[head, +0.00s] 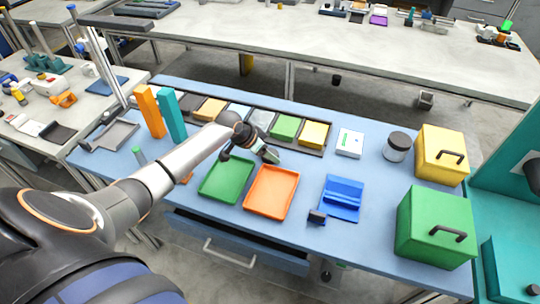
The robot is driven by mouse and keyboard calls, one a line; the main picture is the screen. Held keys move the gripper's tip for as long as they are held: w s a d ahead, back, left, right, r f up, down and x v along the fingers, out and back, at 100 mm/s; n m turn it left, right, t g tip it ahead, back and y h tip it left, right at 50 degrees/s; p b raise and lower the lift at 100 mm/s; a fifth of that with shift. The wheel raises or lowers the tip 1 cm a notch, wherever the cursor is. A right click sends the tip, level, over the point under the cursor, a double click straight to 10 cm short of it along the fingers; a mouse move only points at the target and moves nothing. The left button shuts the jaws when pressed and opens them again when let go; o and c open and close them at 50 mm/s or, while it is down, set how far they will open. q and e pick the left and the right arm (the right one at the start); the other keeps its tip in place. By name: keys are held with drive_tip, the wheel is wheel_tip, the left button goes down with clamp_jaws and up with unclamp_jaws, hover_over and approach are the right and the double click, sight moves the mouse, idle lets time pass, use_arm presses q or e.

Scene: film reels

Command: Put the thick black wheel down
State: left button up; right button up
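My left arm reaches in from the left over the blue table (385,240). My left gripper (262,152) is above the back edge of the green tray (226,182) and the orange tray (270,192), near the row of coloured compartments. The gripper and wrist are dark. I cannot make out a thick black wheel apart from these dark parts, nor tell whether the fingers hold one. Both trays look empty. My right gripper is not in view.
A blue stand (343,195) is right of the orange tray. A dark-lidded jar (397,147), a yellow box (440,155) and a green box (436,228) stand at the right. Tall orange (149,111) and teal (171,116) blocks stand at the back left.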

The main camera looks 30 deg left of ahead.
use_arm(q)
drive_tip(key=c, duration=0.6)
